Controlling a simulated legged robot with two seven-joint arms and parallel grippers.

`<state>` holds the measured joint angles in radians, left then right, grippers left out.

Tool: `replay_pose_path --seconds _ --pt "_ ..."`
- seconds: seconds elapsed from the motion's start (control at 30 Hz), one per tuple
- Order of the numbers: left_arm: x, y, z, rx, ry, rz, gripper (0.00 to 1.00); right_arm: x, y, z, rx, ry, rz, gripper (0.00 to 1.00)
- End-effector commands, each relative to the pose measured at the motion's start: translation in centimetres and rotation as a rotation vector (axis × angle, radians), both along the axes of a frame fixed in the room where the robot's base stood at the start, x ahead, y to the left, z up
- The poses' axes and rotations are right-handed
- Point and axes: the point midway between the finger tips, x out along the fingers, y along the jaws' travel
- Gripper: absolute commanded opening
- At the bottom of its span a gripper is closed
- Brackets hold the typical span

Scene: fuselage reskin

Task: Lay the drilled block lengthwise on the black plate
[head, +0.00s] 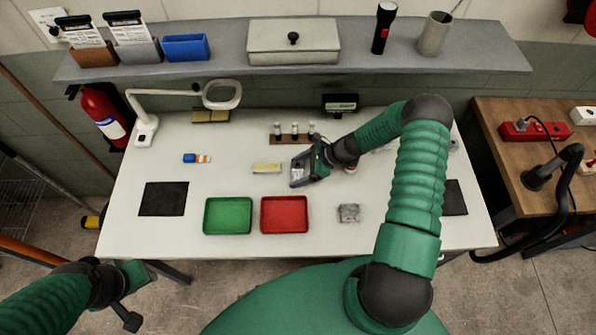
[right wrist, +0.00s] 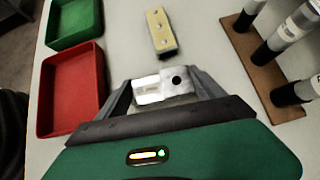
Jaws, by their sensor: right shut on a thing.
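My right gripper (head: 299,180) is above the middle of the white table, left of my right arm's wrist. In the right wrist view, the gripper (right wrist: 165,92) is shut on a pale metal block (right wrist: 150,88) with a dark round hole near one end. A yellowish block (head: 267,168) with several holes lies on the table just left of the gripper; it also shows in the right wrist view (right wrist: 161,32). A flat black square plate (head: 163,199) lies at the table's left, bare. Another dark square (head: 456,197) at the right is partly behind my arm. My left gripper (head: 130,292) is low at the left, off the table.
A green tray (head: 228,215) and a red tray (head: 284,214) stand at the front middle. A grey block (head: 349,213) lies right of them. A brown rack with upright cylinders (head: 291,138) is behind the gripper. A lamp (head: 146,128) stands at the back left.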

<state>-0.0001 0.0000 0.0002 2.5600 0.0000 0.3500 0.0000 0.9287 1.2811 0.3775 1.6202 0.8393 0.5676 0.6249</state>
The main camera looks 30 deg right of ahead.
Motion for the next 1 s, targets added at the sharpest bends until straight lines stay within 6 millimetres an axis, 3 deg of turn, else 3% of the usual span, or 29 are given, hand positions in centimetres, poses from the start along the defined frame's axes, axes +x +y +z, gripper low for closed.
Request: replay_pose_path --seconds 0.03,0.37,0.67,0.93,1.0 --pt "0.0 0.0 0.0 0.0 0.0 0.0 0.36 -0.1 0.1 -0.1 0.001 0.003 0.001 0.51" --pt "0.0 0.0 0.0 0.0 0.0 0.0 0.36 0.0 0.1 0.0 0.004 0.0 0.002 0.08" --pt "0.0 0.0 -0.1 0.0 0.0 0.0 0.36 0.0 0.0 0.4 0.002 -0.001 0.001 0.08" --pt "0.0 0.0 -0.9 0.0 0.0 0.0 0.36 0.0 0.0 3.5 -0.002 -0.003 0.002 0.08" --pt "0.0 0.0 -1.1 0.0 0.0 0.0 0.36 -1.4 0.6 3.6 0.005 0.002 -0.002 0.08"
